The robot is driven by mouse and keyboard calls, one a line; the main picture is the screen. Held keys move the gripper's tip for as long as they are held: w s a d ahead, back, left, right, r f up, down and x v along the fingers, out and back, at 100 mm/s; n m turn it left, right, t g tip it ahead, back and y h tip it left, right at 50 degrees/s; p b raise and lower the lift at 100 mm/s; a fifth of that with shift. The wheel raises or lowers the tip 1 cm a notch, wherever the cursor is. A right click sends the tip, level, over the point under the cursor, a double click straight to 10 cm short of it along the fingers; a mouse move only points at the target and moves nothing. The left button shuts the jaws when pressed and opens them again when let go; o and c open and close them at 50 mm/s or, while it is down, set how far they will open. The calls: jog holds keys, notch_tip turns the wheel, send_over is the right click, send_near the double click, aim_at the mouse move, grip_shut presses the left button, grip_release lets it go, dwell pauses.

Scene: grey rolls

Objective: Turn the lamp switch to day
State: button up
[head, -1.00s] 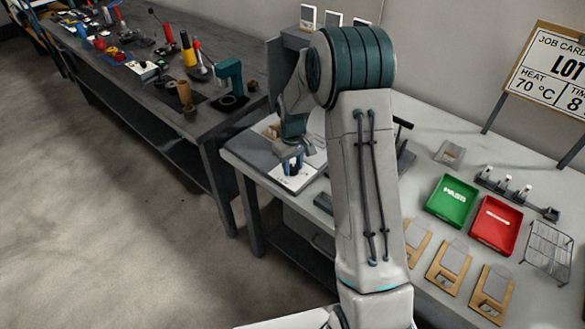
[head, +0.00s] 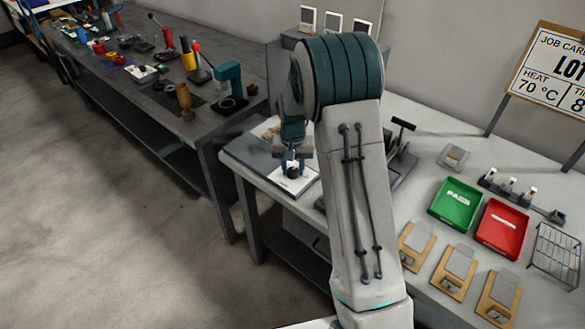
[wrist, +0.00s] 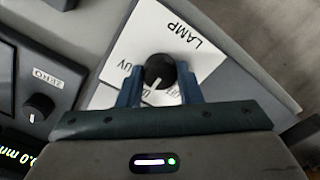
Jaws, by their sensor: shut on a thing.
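The lamp switch is a round black knob (wrist: 160,70) with a white pointer line, on a white plate (wrist: 205,62) marked LAMP. The plate reads upside down in the wrist view. The pointer line aims down and slightly left there, toward lettering partly hidden by my gripper; a UV mark shows left of the knob. My gripper (wrist: 159,84) has its blue fingers on either side of the knob, shut on it. In the head view my gripper (head: 292,164) is low over the white plate (head: 301,184) at the bench's left end.
A ZERO knob (wrist: 38,107) and a green readout (wrist: 20,140) lie beside the plate in the wrist view. In the head view a green PASS tray (head: 455,203), a red tray (head: 500,228) and wooden fixtures (head: 455,270) stand to the right. A second bench (head: 165,95) is at left.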

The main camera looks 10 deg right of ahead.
aim_at(293, 170)
dwell(0.4)
jog(key=o, duration=1)
jog(key=shift+c, duration=0.2)
notch_tip(293, 170, up, 14)
